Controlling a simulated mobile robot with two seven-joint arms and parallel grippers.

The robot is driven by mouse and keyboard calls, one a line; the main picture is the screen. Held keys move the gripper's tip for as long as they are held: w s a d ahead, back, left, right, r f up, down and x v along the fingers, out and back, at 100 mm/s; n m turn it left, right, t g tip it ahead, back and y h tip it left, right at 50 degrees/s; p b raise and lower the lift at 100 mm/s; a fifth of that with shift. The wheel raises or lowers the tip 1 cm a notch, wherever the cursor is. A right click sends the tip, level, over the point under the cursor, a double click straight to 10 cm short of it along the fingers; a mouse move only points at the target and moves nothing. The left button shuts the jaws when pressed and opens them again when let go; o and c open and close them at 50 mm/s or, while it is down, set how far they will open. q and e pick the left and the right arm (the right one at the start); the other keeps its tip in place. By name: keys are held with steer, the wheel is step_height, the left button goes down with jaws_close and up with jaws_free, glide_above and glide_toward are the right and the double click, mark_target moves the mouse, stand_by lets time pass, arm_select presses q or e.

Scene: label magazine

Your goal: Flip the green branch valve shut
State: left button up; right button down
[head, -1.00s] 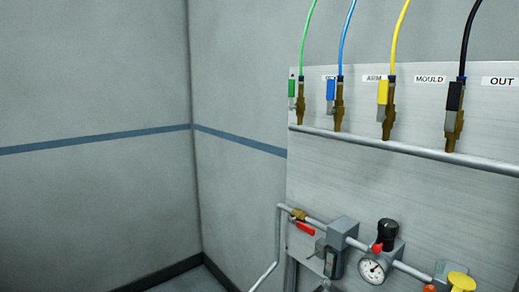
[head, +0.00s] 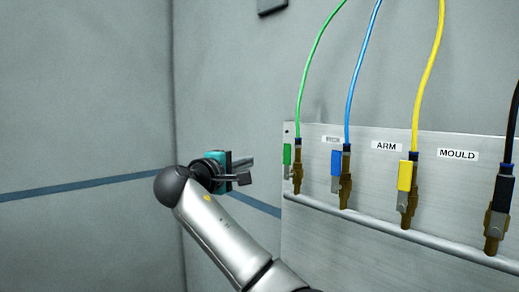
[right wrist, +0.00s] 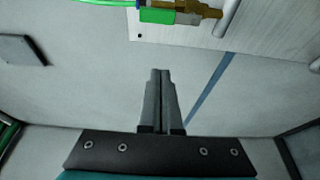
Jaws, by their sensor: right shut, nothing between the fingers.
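The green branch valve (head: 287,155) is at the left end of the pipe on the metal panel, its green handle upright beside a brass body with a green hose above. In the right wrist view the green handle (right wrist: 160,16) shows at the top edge, beyond the fingertips. My right gripper (head: 250,162) is left of the green valve in the head view, apart from it, with its fingers pointing right toward the panel. In the right wrist view its two fingers (right wrist: 160,72) are together with nothing between them. My left gripper is not in view.
A blue valve (head: 336,163), a yellow valve (head: 404,176) and a black valve (head: 502,193) stand to the right on the same pipe (head: 380,238). Hoses rise from them. Left of the panel (head: 310,240) is open space before the grey wall.

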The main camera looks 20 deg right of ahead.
mark_target(287, 154)
steer(key=shift+s+a+r, duration=0.1)
steer(key=shift+r, duration=0.65)
steer(key=w+d+p, duration=0.2)
steer(key=d+p, duration=0.2)
steer(key=d, duration=0.5)
steer(key=shift+w+p, duration=0.2)
steer(key=shift+p, duration=0.2)
steer(key=shift+d, duration=0.1)
steer(key=shift+s+m+b, duration=0.15)
steer(key=shift+m+b, duration=0.35)
steer(key=shift+b, duration=0.15)
